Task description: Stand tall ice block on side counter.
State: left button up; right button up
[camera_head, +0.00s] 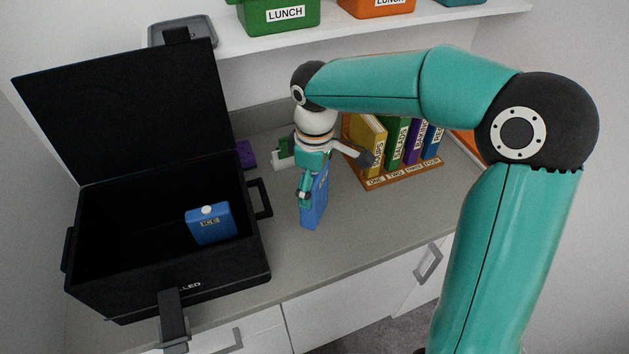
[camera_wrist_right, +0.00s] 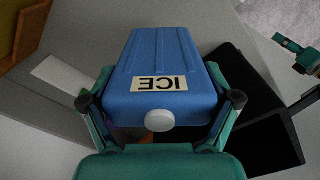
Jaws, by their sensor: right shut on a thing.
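A tall blue ice block (camera_head: 316,204) is in my right gripper (camera_head: 309,180), over the grey side counter (camera_head: 357,226). It looks upright or nearly so. In the right wrist view the ice block (camera_wrist_right: 160,64) shows its "ICE" label and white cap, with the fingers of my right gripper (camera_wrist_right: 158,108) on both sides of it. I cannot tell whether its bottom touches the counter. A second, shorter blue ice block (camera_head: 209,226) with a white cap is inside the open black cooler box at left.
The black cooler (camera_head: 172,267) stands left with its lid (camera_head: 125,105) raised. A wooden rack (camera_head: 405,178) of labelled binders stands right of the held block. Small purple (camera_head: 246,154) and green-white (camera_head: 283,154) items lie behind. A shelf (camera_head: 376,30) with bins hangs above. The counter's front right is clear.

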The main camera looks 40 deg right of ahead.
jog(key=shift+f+b, duration=2.7)
jog(key=shift+f, duration=1.05)
jog(key=shift+f, duration=0.2)
jog(key=o, duration=1.3)
notch_tip(320, 180, up, 12)
jog(key=shift+f, duration=0.1)
